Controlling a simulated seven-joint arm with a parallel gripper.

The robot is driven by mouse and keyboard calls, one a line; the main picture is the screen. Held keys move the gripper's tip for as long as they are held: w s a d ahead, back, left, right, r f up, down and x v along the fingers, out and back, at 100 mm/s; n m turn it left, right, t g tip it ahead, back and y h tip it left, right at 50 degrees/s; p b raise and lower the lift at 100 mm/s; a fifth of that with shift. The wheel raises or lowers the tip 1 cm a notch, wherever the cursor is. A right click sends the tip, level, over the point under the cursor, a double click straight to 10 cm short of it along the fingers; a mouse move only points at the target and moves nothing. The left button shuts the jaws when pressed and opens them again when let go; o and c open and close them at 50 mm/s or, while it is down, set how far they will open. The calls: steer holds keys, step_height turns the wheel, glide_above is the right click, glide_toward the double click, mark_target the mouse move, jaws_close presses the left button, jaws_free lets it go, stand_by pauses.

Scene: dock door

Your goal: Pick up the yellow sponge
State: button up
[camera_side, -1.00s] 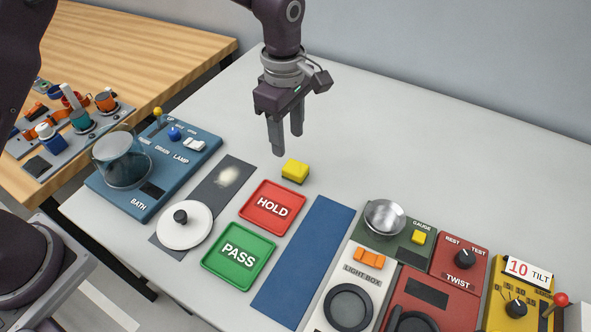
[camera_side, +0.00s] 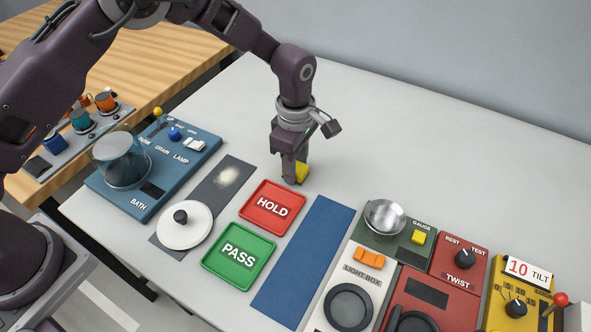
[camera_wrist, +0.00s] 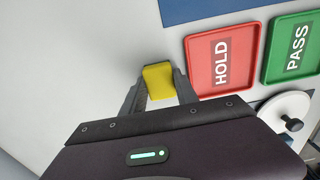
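The yellow sponge (camera_side: 302,172) is a small block on the grey table, just behind the red HOLD tray. It also shows in the wrist view (camera_wrist: 158,79), between my two finger ends. My gripper (camera_side: 295,174) points down at table height, with one finger in front of the sponge in the side view. In the wrist view my gripper (camera_wrist: 159,86) has a finger close along each side of the sponge. I cannot tell whether the fingers press on it. The sponge appears to rest on the table.
The red HOLD tray (camera_side: 272,207) lies close to the sponge, with the green PASS tray (camera_side: 239,254) in front. A blue mat (camera_side: 304,262) lies to the right. A dark strip and white lid (camera_side: 185,229) are at left. The table behind is clear.

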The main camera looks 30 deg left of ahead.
steer(key=shift+r, duration=0.15)
jaws_close()
step_height(320, 180, up, 10)
steer(key=shift+o, duration=2)
jaws_free()
steer(key=c, duration=0.4)
